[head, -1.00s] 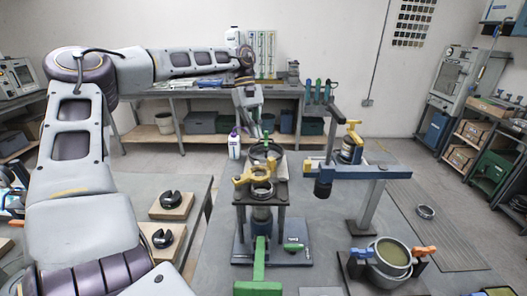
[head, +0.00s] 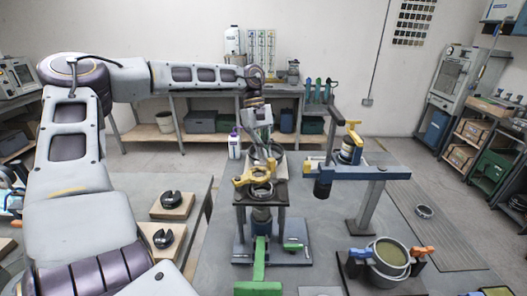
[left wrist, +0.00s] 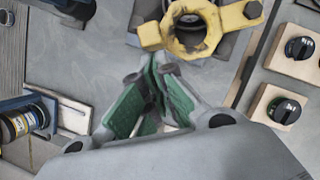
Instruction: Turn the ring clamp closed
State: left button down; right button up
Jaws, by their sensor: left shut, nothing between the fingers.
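The yellow ring clamp (head: 243,181) sits around a ring on top of a dark stand in the middle of the head view. In the left wrist view the clamp (left wrist: 248,14) shows at the top, with one lug toward my fingers and another to the upper right. Contact cannot be told. My right gripper is out of view.
A pot (head: 390,252) with blue and orange handles stands at the lower right. A blue-topped beam stand (head: 370,172) is right of the clamp. A green lever (head: 259,267) is in front. Two black rings on wooden blocks (head: 172,206) lie to the left.

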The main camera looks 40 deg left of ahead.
pick_arm(q)
jog(key=shift+d, duration=0.3)
dwell(0.4)
